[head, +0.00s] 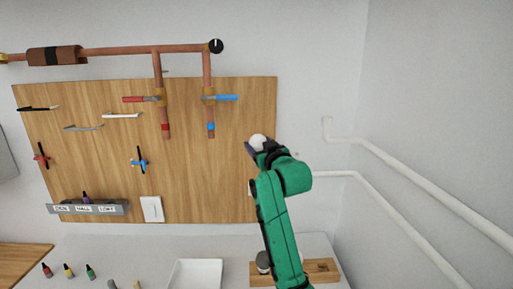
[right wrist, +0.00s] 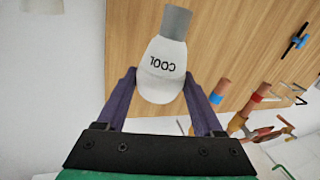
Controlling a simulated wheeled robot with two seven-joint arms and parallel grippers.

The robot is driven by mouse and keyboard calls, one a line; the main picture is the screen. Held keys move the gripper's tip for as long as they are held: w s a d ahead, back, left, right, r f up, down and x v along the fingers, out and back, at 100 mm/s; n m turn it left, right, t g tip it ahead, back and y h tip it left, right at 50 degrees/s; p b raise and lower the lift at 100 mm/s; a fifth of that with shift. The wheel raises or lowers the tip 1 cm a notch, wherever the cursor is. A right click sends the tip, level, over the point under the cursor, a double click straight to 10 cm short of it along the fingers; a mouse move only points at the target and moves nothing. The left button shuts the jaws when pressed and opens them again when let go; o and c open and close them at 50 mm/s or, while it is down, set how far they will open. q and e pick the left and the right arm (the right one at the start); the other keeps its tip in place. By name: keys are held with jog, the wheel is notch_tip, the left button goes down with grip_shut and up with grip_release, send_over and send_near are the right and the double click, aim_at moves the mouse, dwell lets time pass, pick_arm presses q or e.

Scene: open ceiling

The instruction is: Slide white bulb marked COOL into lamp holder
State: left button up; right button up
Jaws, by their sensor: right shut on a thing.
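The white bulb (right wrist: 163,52) marked COOL is held between the two purple fingers of my right gripper (right wrist: 160,84). Its grey base points up and away from the gripper in the right wrist view, and the lettering reads upside down there. In the head view the white bulb (head: 258,141) shows at the tip of my right gripper (head: 255,149), in front of the wooden board's right edge. The gripper is shut on the bulb. I cannot make out the lamp holder for certain in either view. My left gripper is not in view.
The wooden board (head: 100,150) carries copper pipes (head: 157,65) with red and blue valves, hooks, a labelled rack (head: 88,208) and a white plate (head: 152,208). Below are a white tray (head: 196,274), a wooden block (head: 320,272) and small bottles. White pipes (head: 420,190) run along the right wall.

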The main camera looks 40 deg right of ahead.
jog(key=f+b, duration=0.2)
jog(key=f, duration=0.1)
jog(key=w+f+b, duration=0.1)
jog(key=f, duration=0.1)
jog(key=shift+d+f, duration=0.1)
jog(key=shift+d, duration=0.15)
jog(key=shift+a+f+b, duration=0.1)
jog(key=shift+f+b, duration=0.25)
jog(key=shift+b, duration=0.2)
jog(key=shift+s+f, duration=0.15)
jog(key=shift+f, duration=0.05)
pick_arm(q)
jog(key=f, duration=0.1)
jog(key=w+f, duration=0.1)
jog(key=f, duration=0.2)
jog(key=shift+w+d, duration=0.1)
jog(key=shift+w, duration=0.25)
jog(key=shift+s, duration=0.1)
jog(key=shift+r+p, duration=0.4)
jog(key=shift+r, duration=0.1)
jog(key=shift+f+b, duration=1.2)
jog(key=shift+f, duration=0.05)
pick_arm(e)
jog(key=shift+f, duration=1.8)
